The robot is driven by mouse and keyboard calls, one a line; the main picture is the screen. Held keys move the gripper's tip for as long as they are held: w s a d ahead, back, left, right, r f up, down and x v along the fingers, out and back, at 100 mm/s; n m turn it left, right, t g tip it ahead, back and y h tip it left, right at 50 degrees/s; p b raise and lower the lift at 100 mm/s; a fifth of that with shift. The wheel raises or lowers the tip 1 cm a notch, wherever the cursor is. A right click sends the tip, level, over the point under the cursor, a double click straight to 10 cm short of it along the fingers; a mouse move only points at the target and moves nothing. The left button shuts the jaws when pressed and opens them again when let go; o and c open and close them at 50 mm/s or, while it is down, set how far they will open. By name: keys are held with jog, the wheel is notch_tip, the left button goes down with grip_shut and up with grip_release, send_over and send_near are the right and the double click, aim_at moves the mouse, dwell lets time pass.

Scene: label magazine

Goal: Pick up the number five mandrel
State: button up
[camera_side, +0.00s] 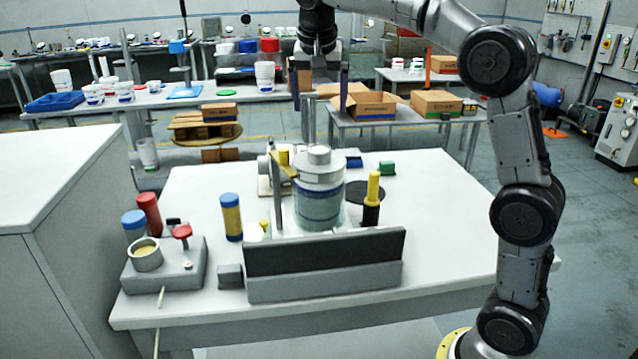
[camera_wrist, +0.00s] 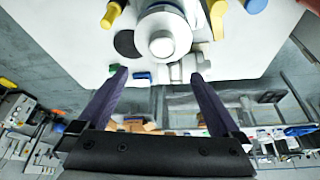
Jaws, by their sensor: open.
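No number is readable on any part, so I cannot tell which one is the number five mandrel. Upright cylinders stand on the white table: a yellow one with a blue cap (camera_side: 231,217), a yellow-and-black one (camera_side: 372,198), a red one (camera_side: 149,213) and a blue-topped one (camera_side: 134,225). A large grey cylindrical unit (camera_side: 318,190) stands mid-table; its round top (camera_wrist: 162,42) shows in the wrist view. My gripper (camera_side: 320,100) is open and empty, high above and behind this unit. Its dark fingers (camera_wrist: 158,76) are wide apart in the wrist view, with nothing between them.
A black-faced bar (camera_side: 325,252) runs along the table's front. A grey block (camera_side: 195,270) with a cup and red knob is at front left. A black disc (camera_side: 352,190), a blue block (camera_side: 353,160) and a green block (camera_side: 386,167) lie behind. The table's right side is clear.

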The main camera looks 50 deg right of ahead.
send_over(319, 149)
jog(key=s+a, duration=0.1)
jog(key=s, duration=0.1)
jog(key=f, duration=0.8)
jog(key=shift+w+a, duration=0.2)
jog(key=shift+w, duration=0.05)
jog(key=shift+a+x, duration=0.15)
jog(key=shift+x, duration=1.15)
jog(key=shift+a+x, duration=0.2)
jog(key=shift+x, duration=1.1)
jog(key=shift+w+f, duration=0.1)
grip_shut()
